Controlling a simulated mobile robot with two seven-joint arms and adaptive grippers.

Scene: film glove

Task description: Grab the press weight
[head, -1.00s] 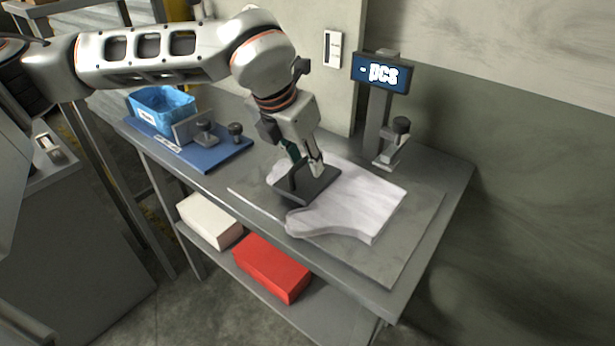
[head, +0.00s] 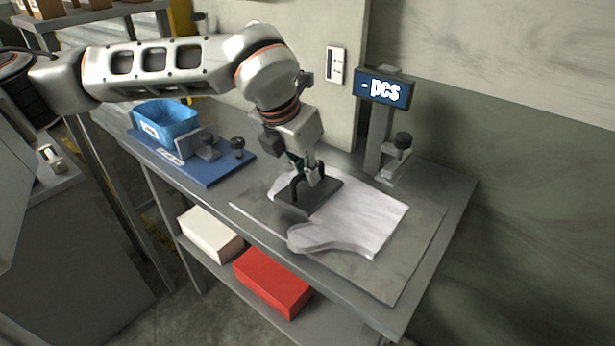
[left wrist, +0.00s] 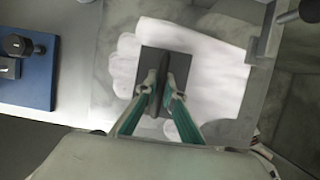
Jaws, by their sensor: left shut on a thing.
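The press weight (head: 322,196) is a dark flat plate with an upright handle. It rests on the white film glove stack (head: 362,222), toward the stack's left part. My left gripper (head: 307,176) comes down from above and is shut on the weight's handle. In the left wrist view the two fingertips (left wrist: 159,88) pinch the handle from both sides, with the dark plate (left wrist: 151,62) under them. The gripper hides part of the handle. I cannot make out a clear gap between plate and gloves. My right gripper is not in view.
The gloves lie on a grey plate (head: 412,262) on the metal table. A blue board (head: 215,172) with a blue bin (head: 167,124) and black-knobbed fixtures is at left. A display reading "- pcs" (head: 386,89) stands behind. White (head: 210,233) and red (head: 272,282) boxes sit on the lower shelf.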

